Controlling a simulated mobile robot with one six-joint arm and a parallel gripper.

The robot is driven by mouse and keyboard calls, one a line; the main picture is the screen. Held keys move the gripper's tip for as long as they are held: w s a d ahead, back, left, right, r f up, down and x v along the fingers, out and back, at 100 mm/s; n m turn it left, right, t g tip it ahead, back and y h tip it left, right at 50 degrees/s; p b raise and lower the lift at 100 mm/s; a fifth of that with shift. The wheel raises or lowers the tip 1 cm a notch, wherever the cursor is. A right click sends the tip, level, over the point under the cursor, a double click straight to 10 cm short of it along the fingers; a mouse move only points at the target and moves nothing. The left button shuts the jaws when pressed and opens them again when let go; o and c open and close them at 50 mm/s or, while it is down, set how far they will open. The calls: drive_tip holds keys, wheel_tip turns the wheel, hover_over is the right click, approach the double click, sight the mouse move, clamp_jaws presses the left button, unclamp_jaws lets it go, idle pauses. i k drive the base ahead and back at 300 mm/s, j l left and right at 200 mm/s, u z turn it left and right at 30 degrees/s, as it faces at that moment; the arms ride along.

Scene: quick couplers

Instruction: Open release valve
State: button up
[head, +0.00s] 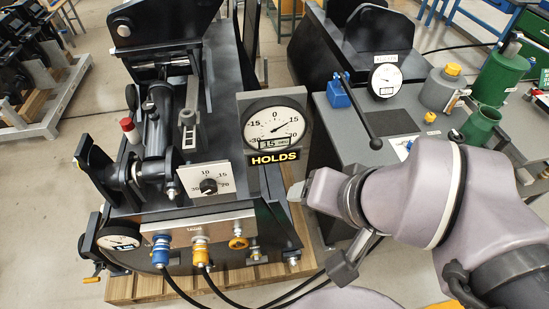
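I cannot tell for certain which part is the release valve. A blue block (338,92) with a long black lever (362,118) sits on the grey bench at right. The lever slants down toward the front. A gauge (385,80) with a small label too small to read stands behind it. On the black machine at left, a white plate carries a dial with a black knob (208,186). My gripper (297,192) reaches in from the right, in front of the grey bench and apart from both. Its fingers are too small and dark to show whether they are open.
A large gauge (275,126) marked HOLDS reads about 15 beside my gripper. A panel below has blue (161,251) and yellow (200,251) couplers with black hoses. Green containers (500,72) and a grey can (440,90) stand on the bench. A pallet (150,290) lies under the machine.

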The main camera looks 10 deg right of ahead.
sight(455, 138)
drive_tip(key=z, duration=1.45)
